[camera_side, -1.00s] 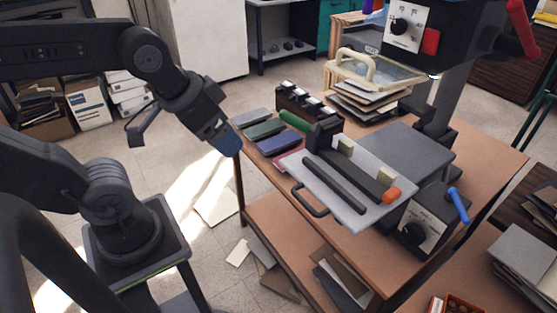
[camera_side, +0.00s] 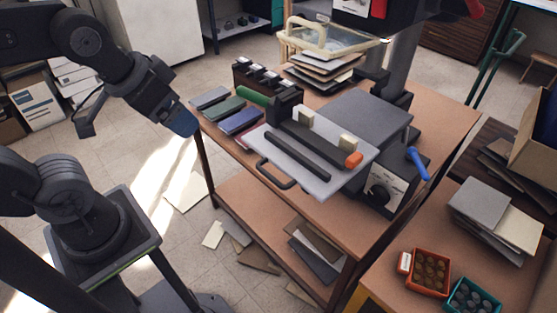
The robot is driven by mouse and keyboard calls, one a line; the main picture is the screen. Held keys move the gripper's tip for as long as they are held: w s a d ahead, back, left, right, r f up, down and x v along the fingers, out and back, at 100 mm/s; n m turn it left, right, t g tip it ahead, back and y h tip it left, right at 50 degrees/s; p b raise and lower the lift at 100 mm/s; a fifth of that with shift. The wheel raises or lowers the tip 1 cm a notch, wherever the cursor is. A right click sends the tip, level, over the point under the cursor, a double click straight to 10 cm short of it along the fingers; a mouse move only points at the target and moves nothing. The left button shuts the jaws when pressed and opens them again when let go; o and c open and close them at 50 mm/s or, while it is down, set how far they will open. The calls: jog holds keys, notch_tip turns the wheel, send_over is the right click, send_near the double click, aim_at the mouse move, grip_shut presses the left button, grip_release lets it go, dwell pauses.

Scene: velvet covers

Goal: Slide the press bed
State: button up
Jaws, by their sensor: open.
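The press bed (camera_side: 325,178) is a light grey plate with a dark bar across it. It sticks out over the front edge of the wooden table, in front of the dark grey press base (camera_side: 362,118). A black handle (camera_side: 272,174) hangs on its front left edge. An orange knob (camera_side: 354,160) sits at its right side. My gripper (camera_side: 182,125) is in the air left of the table, apart from the bed and its handle. It is open, with a blue part at its tip; its finger gap is hard to see.
Dark velvet pieces (camera_side: 225,108) lie on the table's left end beside a black rack (camera_side: 268,80). A clear-lidded frame (camera_side: 330,42) stands behind on stacked boards. The press has a blue lever (camera_side: 417,163). Orange (camera_side: 430,272) and teal boxes stand at lower right.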

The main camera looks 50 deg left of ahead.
dwell(0.3)
jog(key=shift+f+m, duration=0.15)
jog(key=shift+m, duration=0.15)
jog(key=shift+c, duration=1.4)
jog(key=f+m+g+y, duration=0.1)
jog(key=m, duration=0.2)
jog(key=w+d+f+m+g+y, duration=0.1)
jog(key=f+m, duration=0.1)
jog(key=m, duration=0.2)
jog(key=f+m+g, duration=0.2)
jog(key=m, duration=0.1)
jog(key=shift+w+d+f+m+y, duration=0.1)
jog(key=shift+w+d+m+y, duration=0.2)
jog(key=shift+w+d+y, duration=0.1)
jog(key=c, duration=0.6)
jog(key=shift+o, duration=0.2)
jog(key=m+t+y, duration=0.9)
jog(key=m+t, duration=0.1)
jog(key=m, duration=2.5)
send_near(271, 180)
jog(key=x, duration=1.1)
jog(key=shift+f, duration=0.1)
grip_shut()
